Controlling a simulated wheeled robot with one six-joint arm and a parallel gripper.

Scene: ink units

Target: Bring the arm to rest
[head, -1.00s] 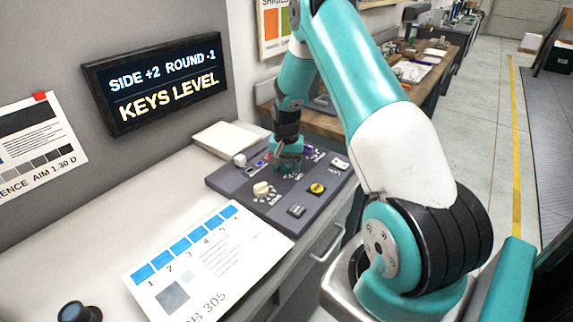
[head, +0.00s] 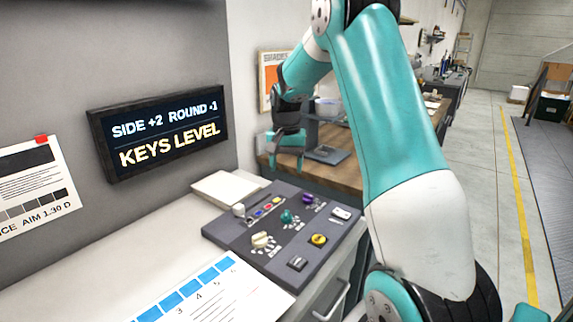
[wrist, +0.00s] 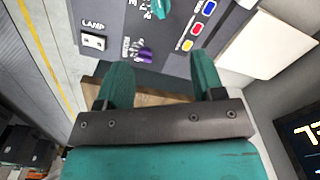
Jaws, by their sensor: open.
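My gripper (head: 287,150) hangs in the air beyond the far edge of the grey control panel (head: 248,236), in front of the wooden bench. In the wrist view its two teal fingers (wrist: 160,88) stand apart with nothing between them. The panel carries a cream knob (head: 260,240), a teal knob (head: 287,216), a purple knob (head: 307,198), a yellow knob (head: 319,239) and small coloured keys. In the wrist view the purple knob (wrist: 145,56) and the blue, red and yellow keys (wrist: 197,27) lie past the fingertips, apart from them.
The wall display (head: 160,130) reads "SIDE +2 ROUND -1" and "KEYS LEVEL". A white pad (head: 228,188) lies behind the panel, and a printed sheet (head: 225,297) lies in front. A wooden bench (head: 345,172) stands beyond. The floor aisle (head: 480,180) at the right is clear.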

